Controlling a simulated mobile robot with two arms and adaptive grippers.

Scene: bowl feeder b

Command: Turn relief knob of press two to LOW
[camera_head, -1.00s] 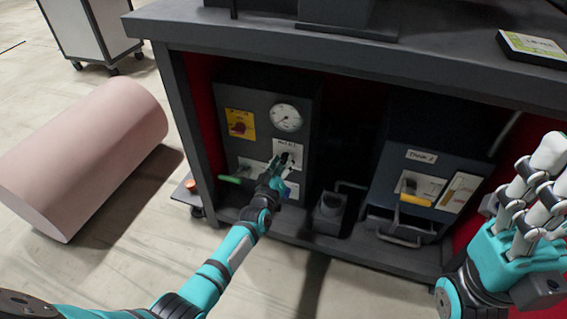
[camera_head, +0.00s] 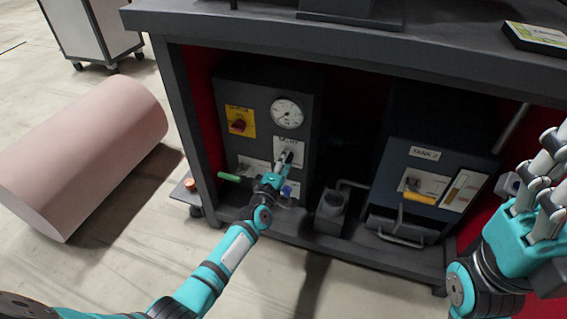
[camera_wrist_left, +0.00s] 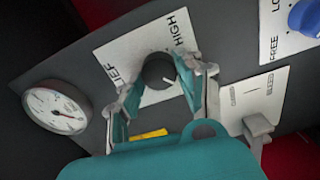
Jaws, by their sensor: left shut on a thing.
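The press unit (camera_head: 268,90) is a dark box on the left in the cabinet. Its black relief knob (camera_wrist_left: 158,70) shows in the left wrist view, on a white plate (camera_wrist_left: 138,45) reading "HIGH" and a partly covered "...LIEF". A white line on the knob points to the lower right of that view. The LOW mark is not visible. My left gripper (camera_head: 287,158) is at this plate in the head view. In the wrist view its fingers (camera_wrist_left: 153,88) sit either side of the knob, shut on it. My right gripper (camera_head: 542,195) is raised at the right, fingers extended, empty.
Around the knob are a gauge (camera_head: 287,113), a red switch on a yellow plate (camera_head: 240,121), a green handle (camera_head: 229,177) and a blue knob (camera_wrist_left: 307,17). A tank unit (camera_head: 430,172) stands to the right. The cabinet top (camera_head: 250,25) overhangs. A pink cylinder (camera_head: 80,155) lies left.

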